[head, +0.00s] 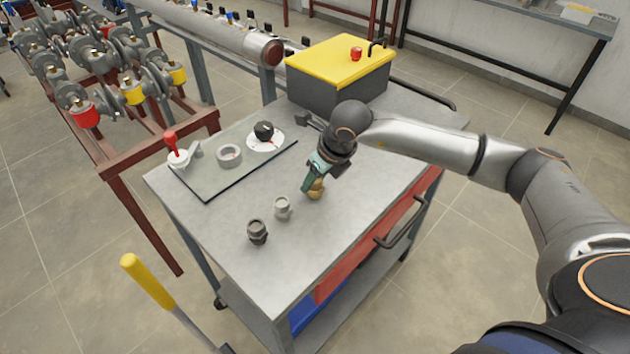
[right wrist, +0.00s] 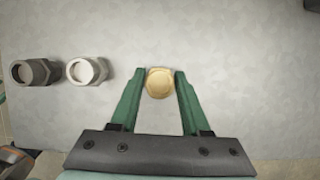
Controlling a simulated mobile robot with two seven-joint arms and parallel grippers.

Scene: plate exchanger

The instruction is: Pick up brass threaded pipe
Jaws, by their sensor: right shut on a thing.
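The brass threaded pipe (head: 316,189) is at the right end of a row of three fittings on the grey cart top. My right gripper (head: 311,183) reaches down to it from above and is shut on it. In the right wrist view the brass pipe (right wrist: 160,83) sits between the tips of the two green fingers (right wrist: 159,88). Its round end faces the camera. I cannot tell whether it still touches the cart top. My left gripper is not in view.
A silver fitting (head: 282,208) and a dark fitting (head: 257,232) stand to the left of the brass pipe. A yellow-lidded box (head: 335,90) stands at the back of the cart (head: 230,262).

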